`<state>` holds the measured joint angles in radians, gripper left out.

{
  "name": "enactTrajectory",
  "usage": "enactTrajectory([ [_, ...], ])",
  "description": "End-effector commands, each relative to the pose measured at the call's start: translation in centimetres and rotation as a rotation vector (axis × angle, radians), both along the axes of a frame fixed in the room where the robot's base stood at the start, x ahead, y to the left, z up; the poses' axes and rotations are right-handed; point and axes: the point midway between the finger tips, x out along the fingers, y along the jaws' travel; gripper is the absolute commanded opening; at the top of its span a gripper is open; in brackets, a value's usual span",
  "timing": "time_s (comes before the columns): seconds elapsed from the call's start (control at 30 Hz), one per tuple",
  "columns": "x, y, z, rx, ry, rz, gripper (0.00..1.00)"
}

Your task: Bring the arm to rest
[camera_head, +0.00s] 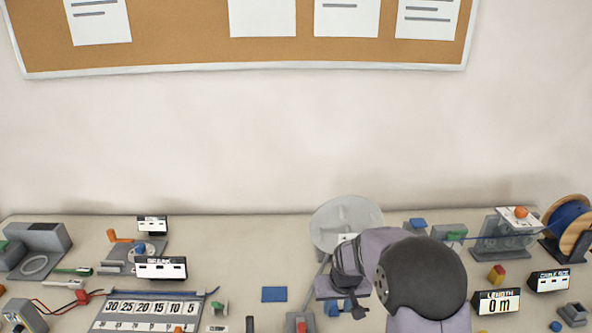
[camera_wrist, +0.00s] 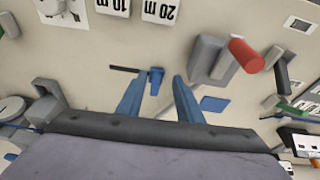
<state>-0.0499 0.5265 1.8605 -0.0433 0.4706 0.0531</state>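My arm stands at the right of centre in the head view, bent over the table. My gripper (camera_head: 345,309) hangs low in front of it, over the table. In the wrist view its two blue fingers (camera_wrist: 159,77) are spread apart with nothing held between them. A small blue piece with a dark bar (camera_wrist: 155,82) shows between and just beyond the fingertips; whether it touches a finger I cannot tell. My arm hides part of the table behind it.
A grey block with a red cylinder (camera_wrist: 246,56) is close by the fingers. A blue flat piece (camera_head: 274,294) lies left of my gripper. A cable spool (camera_head: 570,228) and a length display (camera_head: 497,302) are at right.

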Motion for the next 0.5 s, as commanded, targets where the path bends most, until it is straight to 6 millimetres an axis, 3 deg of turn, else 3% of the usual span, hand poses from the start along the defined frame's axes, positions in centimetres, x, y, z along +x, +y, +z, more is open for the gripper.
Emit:
enactTrajectory([
  [0.13,-6.6,-0.3,-3.1,-0.009,0.178,0.01,0.33],
  [0.23,-12.5,-0.5,-4.1,-0.013,0.312,0.017,0.33],
  [0.4,-23.0,-1.0,-2.1,-0.009,0.472,0.009,0.33],
  [0.5,-26.7,-1.3,-0.7,-0.003,0.485,-0.004,0.33],
])
